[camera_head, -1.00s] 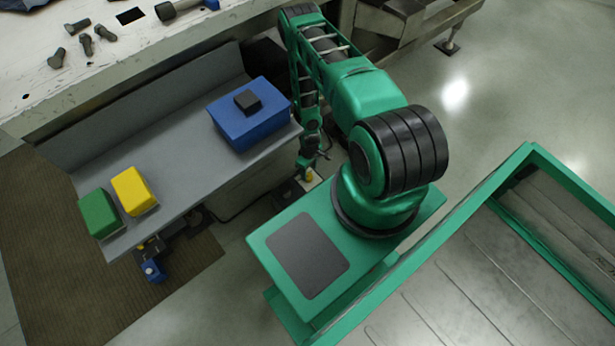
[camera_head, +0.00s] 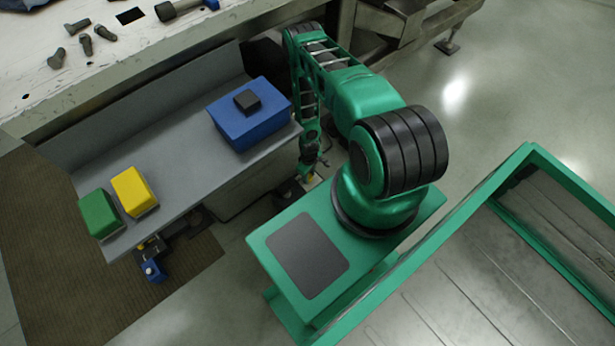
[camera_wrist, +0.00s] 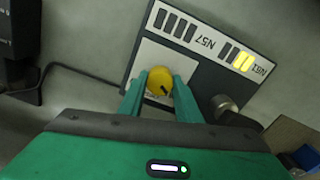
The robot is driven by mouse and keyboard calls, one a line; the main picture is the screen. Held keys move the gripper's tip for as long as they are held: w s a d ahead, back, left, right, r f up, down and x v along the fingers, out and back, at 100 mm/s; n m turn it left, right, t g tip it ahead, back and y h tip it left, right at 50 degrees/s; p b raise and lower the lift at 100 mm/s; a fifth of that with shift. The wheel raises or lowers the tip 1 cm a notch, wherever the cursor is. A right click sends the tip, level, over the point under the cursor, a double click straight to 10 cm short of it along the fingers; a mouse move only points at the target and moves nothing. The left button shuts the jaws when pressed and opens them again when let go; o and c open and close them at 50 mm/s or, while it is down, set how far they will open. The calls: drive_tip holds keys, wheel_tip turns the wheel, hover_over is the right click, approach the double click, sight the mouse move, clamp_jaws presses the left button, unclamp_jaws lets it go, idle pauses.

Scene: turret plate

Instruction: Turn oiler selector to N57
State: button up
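The oiler selector is a round yellow knob (camera_wrist: 159,79) with a short dark pointer mark, on a light plate of a dark panel (camera_wrist: 207,68) in the wrist view. The mark points to the lower right of that view. The label N57 (camera_wrist: 202,42) and a second label, seemingly N81 (camera_wrist: 261,69), appear upside down. In the head view my gripper (camera_head: 310,177) is low beside the grey bench, largely hidden.
A small metal knob (camera_wrist: 224,103) stands on the panel near my right finger. A cable (camera_wrist: 85,73) runs at left. A grey bench (camera_head: 185,160) carries a blue box (camera_head: 245,125), a yellow block (camera_head: 134,191) and a green block (camera_head: 99,213).

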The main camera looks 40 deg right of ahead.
drive_tip(key=shift+a, duration=0.15)
drive_tip(key=shift+m, duration=0.3)
drive_tip(key=m, duration=0.5)
drive_tip(key=shift+m, duration=0.3)
drive_tip(key=m, duration=0.3)
drive_tip(key=shift+m, duration=0.3)
drive_tip(key=m, duration=0.3)
drive_tip(key=shift+m, duration=0.3)
drive_tip(key=m, duration=1)
drive_tip(key=shift+m, duration=0.4)
